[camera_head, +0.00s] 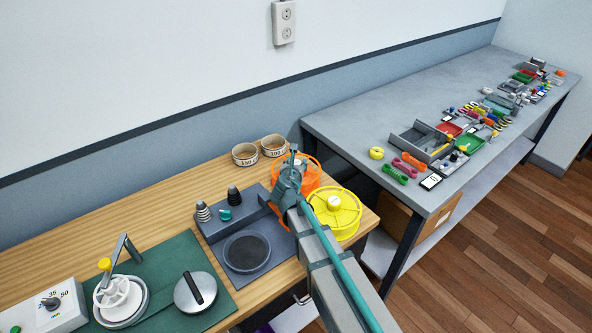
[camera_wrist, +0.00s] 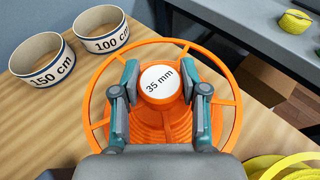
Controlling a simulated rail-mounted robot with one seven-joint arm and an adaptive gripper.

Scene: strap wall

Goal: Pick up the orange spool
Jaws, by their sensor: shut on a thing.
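The orange spool (camera_head: 311,174) is at the back right of the wooden bench, partly hidden behind my gripper (camera_head: 293,165) in the head view. In the wrist view the orange spool (camera_wrist: 165,132) shows its spoked rim and a central hub with a white cap marked "35 mm". My gripper (camera_wrist: 160,88) has one finger on each side of this hub and is shut on it. I cannot tell whether the spool touches the bench.
A yellow spool (camera_head: 334,211) stands just in front of the orange one. Two labelled rings (camera_head: 245,154) lie behind it, to the left. A grey base with a round dark pad (camera_head: 247,252) is to the left. A grey table (camera_head: 345,125) with small parts stands to the right.

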